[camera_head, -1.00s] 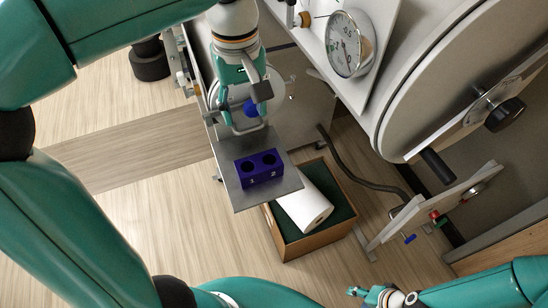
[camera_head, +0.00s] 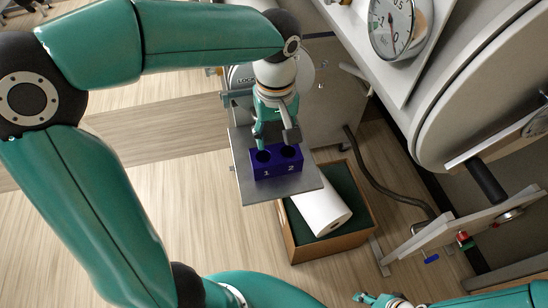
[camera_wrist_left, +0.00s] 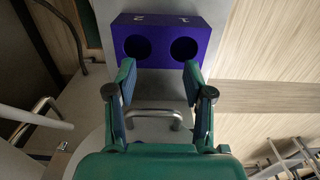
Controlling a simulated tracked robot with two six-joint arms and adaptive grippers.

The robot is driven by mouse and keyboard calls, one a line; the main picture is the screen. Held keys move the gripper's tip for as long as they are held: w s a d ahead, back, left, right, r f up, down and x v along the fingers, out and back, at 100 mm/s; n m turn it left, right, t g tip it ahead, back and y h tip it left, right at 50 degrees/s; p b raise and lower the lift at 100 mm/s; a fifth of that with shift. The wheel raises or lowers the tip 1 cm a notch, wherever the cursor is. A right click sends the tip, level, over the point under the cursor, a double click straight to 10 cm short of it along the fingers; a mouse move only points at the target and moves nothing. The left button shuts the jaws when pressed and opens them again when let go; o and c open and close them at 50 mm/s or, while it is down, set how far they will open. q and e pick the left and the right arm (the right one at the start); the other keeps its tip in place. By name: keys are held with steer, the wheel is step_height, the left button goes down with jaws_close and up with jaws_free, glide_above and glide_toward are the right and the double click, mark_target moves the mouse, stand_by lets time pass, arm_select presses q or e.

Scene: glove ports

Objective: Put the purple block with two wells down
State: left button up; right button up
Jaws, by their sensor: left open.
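The purple block with two wells (camera_head: 277,167), marked 1 and 2, rests upright on a flat grey metal shelf (camera_head: 250,192). My left gripper (camera_head: 275,138) is open at the block's far side, by the wells. In the left wrist view the block (camera_wrist_left: 160,25) is just ahead of my left gripper's spread fingers (camera_wrist_left: 158,75). Nothing is between the fingers, and the tips are near the block's well side; I cannot tell whether they touch it. My right gripper (camera_head: 364,297) is small at the bottom edge, its jaw state unclear.
An open box (camera_head: 335,246) with a white roll (camera_head: 322,208) stands below the shelf. A pressure gauge (camera_head: 391,27) and a large round port (camera_head: 480,90) are at the upper right. A dark hose (camera_head: 385,190) runs beside the box. Bare floor lies left.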

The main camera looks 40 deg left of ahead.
mark_target(277, 153)
arm_select(q)
steer(key=shift+s+d+f, duration=0.15)
steer(key=shift+f, duration=1.5)
steer(key=shift+s+d+f, duration=0.1)
steer(key=shift+f, duration=1.55)
steer(key=shift+c, duration=0.3)
jaws_close()
